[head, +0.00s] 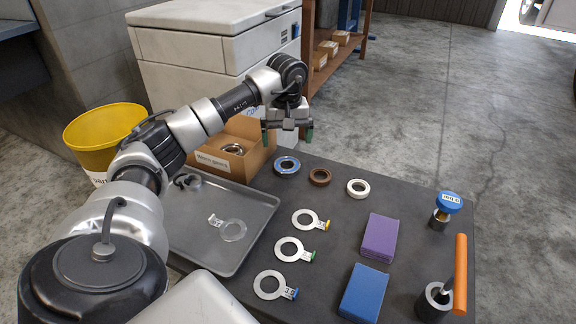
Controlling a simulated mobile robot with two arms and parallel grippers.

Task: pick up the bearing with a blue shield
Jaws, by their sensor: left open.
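The bearing with a blue shield (287,166) lies on the dark table near its back edge. It is the leftmost of three rings in a row, with a brown ring (320,177) and a white ring (358,188) to its right. My left gripper (287,137) is open with its fingers pointing down, above and behind the blue-shielded bearing in the picture. Nothing shows between its fingers. My right gripper is not in view.
A cardboard box (262,150) holding rings stands left of the bearing. A grey tray (262,205) holds a clear tagged ring. Tagged rings (305,219), a purple block (379,238), a blue block (364,292) and an orange-handled tool (460,275) occupy the table's front and right.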

